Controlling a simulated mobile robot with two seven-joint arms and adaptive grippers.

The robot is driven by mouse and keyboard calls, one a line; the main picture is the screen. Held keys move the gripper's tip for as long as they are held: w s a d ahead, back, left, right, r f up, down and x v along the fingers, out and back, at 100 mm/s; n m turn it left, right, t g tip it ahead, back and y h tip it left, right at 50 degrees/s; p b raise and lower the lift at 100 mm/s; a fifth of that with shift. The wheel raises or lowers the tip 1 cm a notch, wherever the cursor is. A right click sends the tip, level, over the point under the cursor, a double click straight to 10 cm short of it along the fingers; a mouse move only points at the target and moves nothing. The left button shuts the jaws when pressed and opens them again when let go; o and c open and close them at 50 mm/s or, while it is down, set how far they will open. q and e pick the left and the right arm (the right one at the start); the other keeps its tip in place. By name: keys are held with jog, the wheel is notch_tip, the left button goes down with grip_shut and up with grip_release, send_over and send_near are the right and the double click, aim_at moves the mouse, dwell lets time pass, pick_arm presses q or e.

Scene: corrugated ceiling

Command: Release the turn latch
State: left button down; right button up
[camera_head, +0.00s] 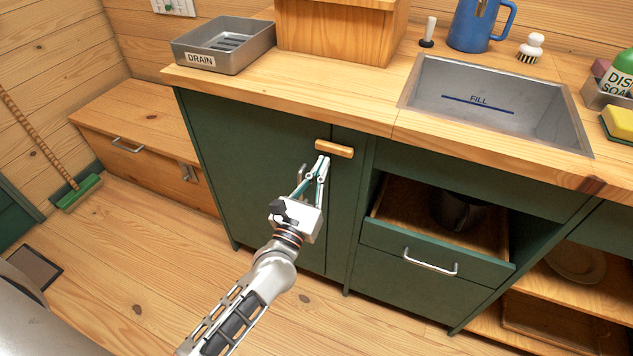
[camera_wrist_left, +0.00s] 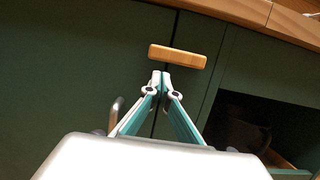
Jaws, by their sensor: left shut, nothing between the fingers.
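The turn latch (camera_head: 334,149) is a small wooden bar on the front of the green cabinet (camera_head: 245,150). It lies nearly level across the seam between the door and the panel to its right. It also shows in the left wrist view (camera_wrist_left: 178,57). My left gripper (camera_head: 324,160) is shut and empty, its fingertips just below the latch. In the left wrist view the shut fingertips (camera_wrist_left: 161,76) sit just under the bar; I cannot tell whether they touch it. A metal door handle (camera_head: 301,175) is partly hidden behind the gripper. My right gripper is not in view.
A drawer (camera_head: 430,262) to the right stands open with a dark pot (camera_head: 458,212) inside. Above are a sink (camera_head: 480,105) and a DRAIN tray (camera_head: 222,45) on the wooden counter. The floor (camera_head: 150,270) at left is mostly clear.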

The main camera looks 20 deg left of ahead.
pick_arm(q)
jog(key=shift+r, duration=0.55)
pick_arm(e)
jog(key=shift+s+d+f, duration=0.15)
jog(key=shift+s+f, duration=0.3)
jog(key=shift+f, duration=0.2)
pick_arm(q)
jog(key=shift+a+r+m+p, duration=0.1)
jog(key=shift+r+m+p, duration=0.2)
jog(key=shift+m+p, duration=0.2)
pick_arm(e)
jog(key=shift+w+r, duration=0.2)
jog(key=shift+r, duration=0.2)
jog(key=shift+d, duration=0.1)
